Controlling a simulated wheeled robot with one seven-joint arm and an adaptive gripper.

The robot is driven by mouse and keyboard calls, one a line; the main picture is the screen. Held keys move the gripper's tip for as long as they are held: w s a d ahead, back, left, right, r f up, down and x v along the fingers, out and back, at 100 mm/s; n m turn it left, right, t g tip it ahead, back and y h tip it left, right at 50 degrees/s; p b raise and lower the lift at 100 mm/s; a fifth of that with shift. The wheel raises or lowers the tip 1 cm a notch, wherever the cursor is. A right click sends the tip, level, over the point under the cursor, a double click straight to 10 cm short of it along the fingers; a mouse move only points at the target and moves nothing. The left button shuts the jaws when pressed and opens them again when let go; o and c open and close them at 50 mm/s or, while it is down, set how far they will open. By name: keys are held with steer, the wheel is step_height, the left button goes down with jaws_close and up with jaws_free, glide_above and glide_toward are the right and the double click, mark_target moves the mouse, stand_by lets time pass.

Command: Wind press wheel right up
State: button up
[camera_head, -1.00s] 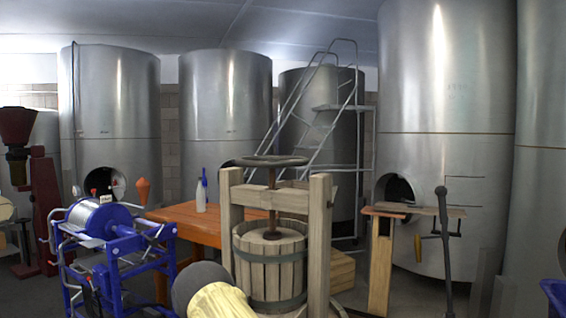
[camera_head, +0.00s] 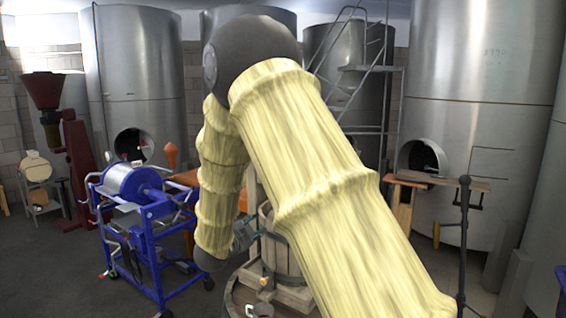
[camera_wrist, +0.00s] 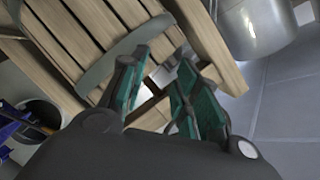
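The wooden press shows only in part in the head view, with its slatted basket (camera_head: 283,262) low behind my arm. My raised arm hides the press wheel there, and I cannot make the wheel out in the wrist view. The wrist view shows the basket's slats (camera_wrist: 75,45) and a grey hoop close by, strongly tilted in the picture. My gripper (camera_wrist: 160,76) has teal pads, stands open with a gap between its fingers, and appears empty beside the basket. In the head view my gripper (camera_head: 245,234) is small and partly hidden, left of the basket.
A blue wheeled machine (camera_head: 150,212) stands left of the press. A red machine (camera_head: 82,165) is behind it. A wooden bench (camera_head: 405,200) with a dark upright post (camera_head: 463,235) stands right. Steel tanks (camera_head: 492,120) line the back. Floor is free at left.

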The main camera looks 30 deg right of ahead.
step_height(320, 180, up, 23)
steer(key=s+d+m+g+h, duration=0.2)
steer(key=d+m+g+h, duration=0.15)
steer(key=m, duration=0.65)
steer(key=p+x, duration=0.2)
steer(key=x, duration=0.1)
steer(key=p+x, duration=0.1)
steer(key=x, duration=0.2)
steer(key=p+x, duration=0.2)
steer(key=x, duration=0.1)
steer(key=shift+w+a+r+p, duration=0.15)
steer(key=shift+w+r+p, duration=0.1)
steer(key=shift+w+p, duration=0.1)
steer(key=shift+w+d+f, duration=0.2)
steer(key=shift+d, duration=0.4)
jaws_close()
